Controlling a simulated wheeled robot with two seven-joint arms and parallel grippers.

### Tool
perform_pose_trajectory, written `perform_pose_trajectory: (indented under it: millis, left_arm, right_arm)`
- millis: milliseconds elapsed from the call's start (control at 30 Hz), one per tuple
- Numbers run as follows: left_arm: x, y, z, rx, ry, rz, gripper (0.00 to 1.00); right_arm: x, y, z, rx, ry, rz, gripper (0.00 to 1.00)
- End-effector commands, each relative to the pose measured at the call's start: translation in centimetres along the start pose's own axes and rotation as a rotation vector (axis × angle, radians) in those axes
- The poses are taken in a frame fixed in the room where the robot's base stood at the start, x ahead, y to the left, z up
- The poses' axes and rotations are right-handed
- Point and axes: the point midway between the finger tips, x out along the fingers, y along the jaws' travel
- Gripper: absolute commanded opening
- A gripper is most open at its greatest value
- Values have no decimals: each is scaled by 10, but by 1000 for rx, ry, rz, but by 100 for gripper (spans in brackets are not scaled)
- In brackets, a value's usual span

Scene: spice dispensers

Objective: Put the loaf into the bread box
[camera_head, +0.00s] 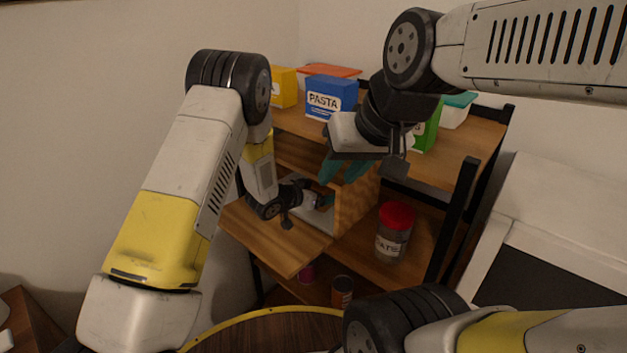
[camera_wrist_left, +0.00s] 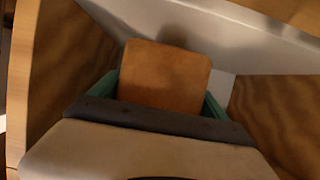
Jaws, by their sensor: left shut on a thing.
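The bread box (camera_head: 354,205) is a wooden box on the shelf, with its front flap (camera_head: 283,240) folded down. Its pale inside shows in the left wrist view (camera_wrist_left: 250,50). The loaf (camera_wrist_left: 165,75) is a brown block between the teal fingers of my left gripper (camera_wrist_left: 160,98), which is shut on it. My left gripper (camera_head: 322,199) reaches into the box opening in the head view, where the loaf is hidden. Whether the loaf touches the box floor I cannot tell. My right gripper (camera_head: 343,172) is above the box, its teal fingers apart with nothing seen between them.
A blue pasta box (camera_head: 331,97), a yellow box (camera_head: 283,87), a green box (camera_head: 427,132) and lidded tubs stand on the top shelf. A red-lidded jar (camera_head: 393,233) stands right of the bread box. A can (camera_head: 342,291) sits lower. A round table (camera_head: 260,335) is in front.

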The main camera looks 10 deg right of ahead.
Motion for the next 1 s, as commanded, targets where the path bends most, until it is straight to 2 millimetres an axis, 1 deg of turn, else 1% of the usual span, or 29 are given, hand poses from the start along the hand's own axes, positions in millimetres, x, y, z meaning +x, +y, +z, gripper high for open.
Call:
perform_pose_trajectory:
  millis: [67,567,600,667,900,1000]
  left_arm:
    - [0,0,-1,1,3,0,17]
    - [5,0,10,1,2,0,17]
    - [5,0,11,0,0,0,90]
    - [5,0,11,0,0,0,100]
    - [4,0,10,1,0,0,100]
    - [2,0,4,3,1,0,100]
  right_arm:
    - [0,0,0,0,0,0,32]
    - [0,0,0,0,0,0,32]
    - [0,0,0,0,0,0,32]
    - [0,0,0,0,0,0,32]
    - [0,0,0,0,0,0,32]
    - [0,0,0,0,0,0,32]
